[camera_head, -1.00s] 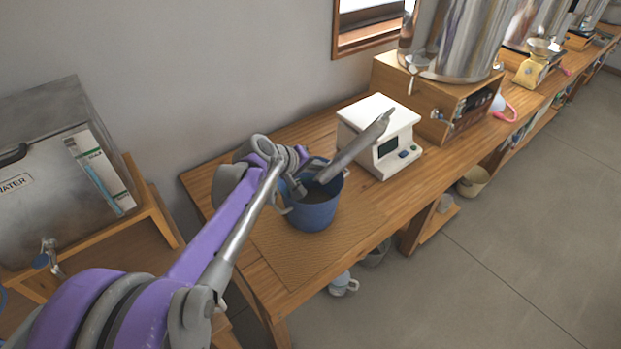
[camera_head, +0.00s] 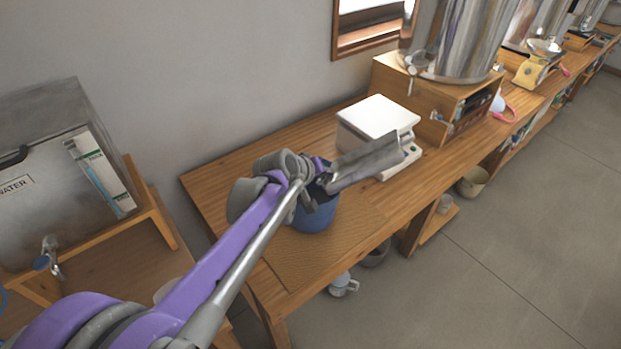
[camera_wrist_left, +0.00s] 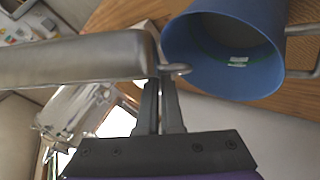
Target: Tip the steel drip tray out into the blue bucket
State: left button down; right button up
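The steel drip tray (camera_head: 368,163) is a long grey trough. My left gripper (camera_head: 324,183) is shut on its small ring-like end handle, seen close in the left wrist view, where the tray (camera_wrist_left: 75,60) reaches out to the left and the fingers (camera_wrist_left: 163,85) grip its end. In the head view the tray reaches right from the gripper, in front of the white device. The blue bucket (camera_head: 316,219) stands on the bench below the gripper, partly hidden by it. The left wrist view looks into the bucket (camera_wrist_left: 185,60), beside the tray's end; a small green-white mark shows inside. My right gripper is out of view.
A white device (camera_head: 378,118) with a display stands behind the tray on the wooden bench (camera_head: 265,150). A large steel vessel (camera_head: 455,40) on a wooden box is farther right. A metal water tank (camera_head: 50,190) stands at the left. The bench front left is clear.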

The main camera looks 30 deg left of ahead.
pick_arm(q)
jog(key=shift+s+f, duration=0.1)
jog(key=shift+d, duration=0.1)
jog(key=shift+s+d+f+m+y+b, duration=0.1)
jog(key=shift+d+f+m+y+b, duration=0.25)
jog(key=shift+d, duration=0.35)
jog(key=shift+s+d+f+m+y+b, duration=0.15)
jog(key=shift+d+m+y+b, duration=0.15)
jog(key=shift+d+y, duration=0.4)
jog(key=shift+d+f+m+y+b, duration=0.25)
jog(key=shift+d+m+y+b, duration=0.1)
jog(key=shift+d, duration=0.4)
jog(key=shift+s+d+f+m+t+y, duration=0.1)
jog(key=shift+d+f+m+t+y, duration=0.2)
jog(key=shift+d+y, duration=0.3)
jog(key=shift+s+d+f+m+t+y, duration=0.15)
jog(key=shift+d+f+m+y, duration=0.2)
jog(key=shift+d, duration=0.4)
jog(key=shift+s+d+f+m+t+y, duration=0.1)
jog(key=shift+d+f+m+t+y, duration=0.2)
jog(key=shift+d+y, duration=0.35)
jog(key=shift+w, duration=0.1)
